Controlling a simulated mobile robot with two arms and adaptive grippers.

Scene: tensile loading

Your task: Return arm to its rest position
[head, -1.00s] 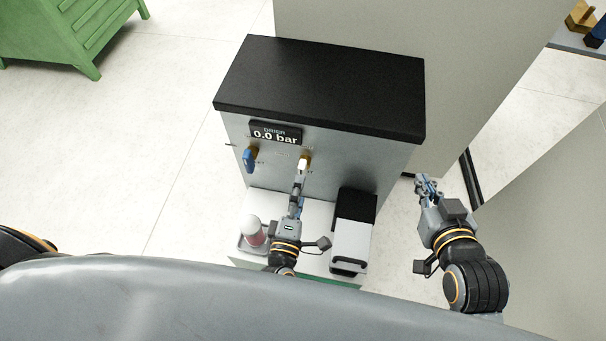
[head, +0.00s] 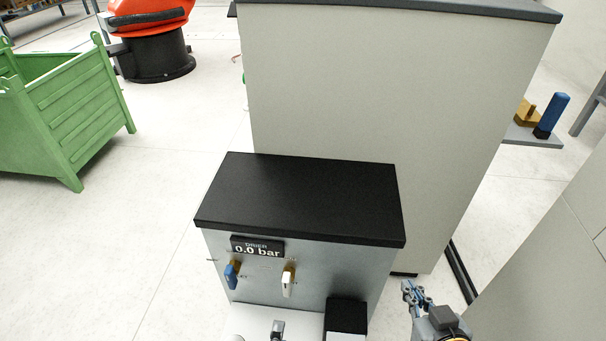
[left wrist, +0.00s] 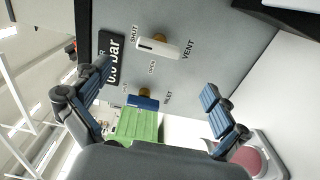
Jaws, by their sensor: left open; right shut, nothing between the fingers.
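The drier unit (head: 300,195) has a black top and a display reading 0.0 bar (head: 258,247). Its front carries a blue inlet handle (head: 231,274) and a white vent handle (head: 288,283); both hang downward in the head view. My left gripper (left wrist: 155,95) is open and empty, apart from both handles. The left wrist view shows the white handle (left wrist: 157,46) and the blue handle (left wrist: 143,101). Only the tip of my left gripper (head: 278,328) shows in the head view, below the white handle. My right gripper (head: 412,290) is shut and empty, right of the drier.
A tall grey cabinet (head: 380,110) stands behind the drier. A green crate (head: 75,115) and a red-and-black machine (head: 155,45) are at the left. A black box (head: 346,316) sits at the drier's front right. Open floor lies left of the drier.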

